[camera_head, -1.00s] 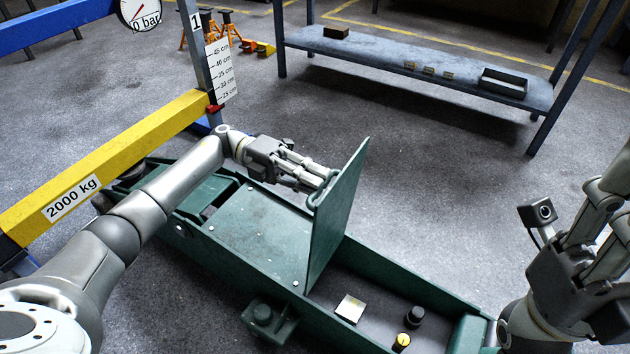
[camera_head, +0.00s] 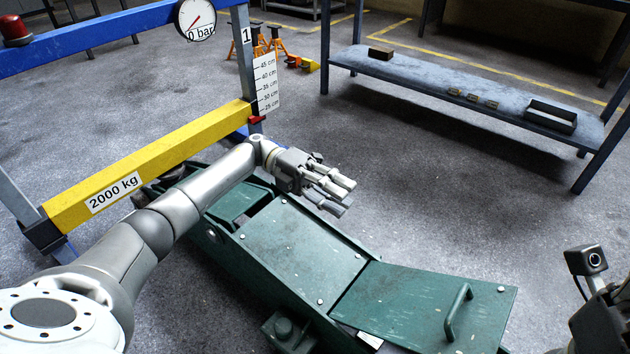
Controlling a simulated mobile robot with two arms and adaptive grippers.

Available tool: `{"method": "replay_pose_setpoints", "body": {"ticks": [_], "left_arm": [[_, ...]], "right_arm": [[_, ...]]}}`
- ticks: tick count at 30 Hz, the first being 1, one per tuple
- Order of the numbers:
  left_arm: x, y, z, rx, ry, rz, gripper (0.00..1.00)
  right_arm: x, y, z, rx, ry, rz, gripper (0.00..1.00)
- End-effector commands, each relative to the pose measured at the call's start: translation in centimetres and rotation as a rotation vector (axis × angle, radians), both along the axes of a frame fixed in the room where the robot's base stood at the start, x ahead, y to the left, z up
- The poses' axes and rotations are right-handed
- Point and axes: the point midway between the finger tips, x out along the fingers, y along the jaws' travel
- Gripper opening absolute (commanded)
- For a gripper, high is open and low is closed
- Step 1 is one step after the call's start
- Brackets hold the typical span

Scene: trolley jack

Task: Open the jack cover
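The green jack cover (camera_head: 425,305) leans down over the right part of the jack, its handle (camera_head: 458,312) facing up. It appears tilted, with a gap at its near edge where a pale block (camera_head: 370,340) shows. The rest of the compartment is hidden. The green trolley jack (camera_head: 300,245) lies on the floor. My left gripper (camera_head: 338,195) hovers above the jack's fixed top plate, its fingers spread and empty, clear of the cover and handle. My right gripper (camera_head: 605,315) is only partly in view at the lower right edge; its fingers cannot be made out.
A yellow beam (camera_head: 150,165) marked 2000 kg and a blue press frame (camera_head: 100,42) with a gauge (camera_head: 196,18) stand at left. A blue-grey shelf (camera_head: 430,88) holding small boxes and a tray (camera_head: 552,115) stands behind. Floor between jack and shelf is clear.

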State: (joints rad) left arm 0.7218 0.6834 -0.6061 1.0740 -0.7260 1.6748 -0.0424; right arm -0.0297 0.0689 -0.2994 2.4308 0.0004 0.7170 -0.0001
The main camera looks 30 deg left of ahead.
Motion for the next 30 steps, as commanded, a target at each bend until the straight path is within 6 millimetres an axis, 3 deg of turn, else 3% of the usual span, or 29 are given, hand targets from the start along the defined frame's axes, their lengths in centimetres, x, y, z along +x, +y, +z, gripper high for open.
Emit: {"method": "replay_pose_setpoints", "body": {"ticks": [3,12,21,30], "left_arm": [[0.6,2.5,0.1,0.002,0.0,0.006,0.34],[1.4,7.1,0.2,0.0,0.001,0.004,0.34],[1.8,9.0,0.2,0.002,0.001,0.001,0.34],[1.8,9.3,0.2,0.001,0.001,0.0,0.34]], "right_arm": [[0.0,0.0,0.0,-0.001,0.0,0.0,0.4],[0.0,0.0,0.0,-0.001,0.0,0.0,0.4],[0.0,0.0,0.0,-0.001,0.0,0.0,0.4],[0.0,0.0,0.0,-0.001,0.0,0.0,0.4]]}}
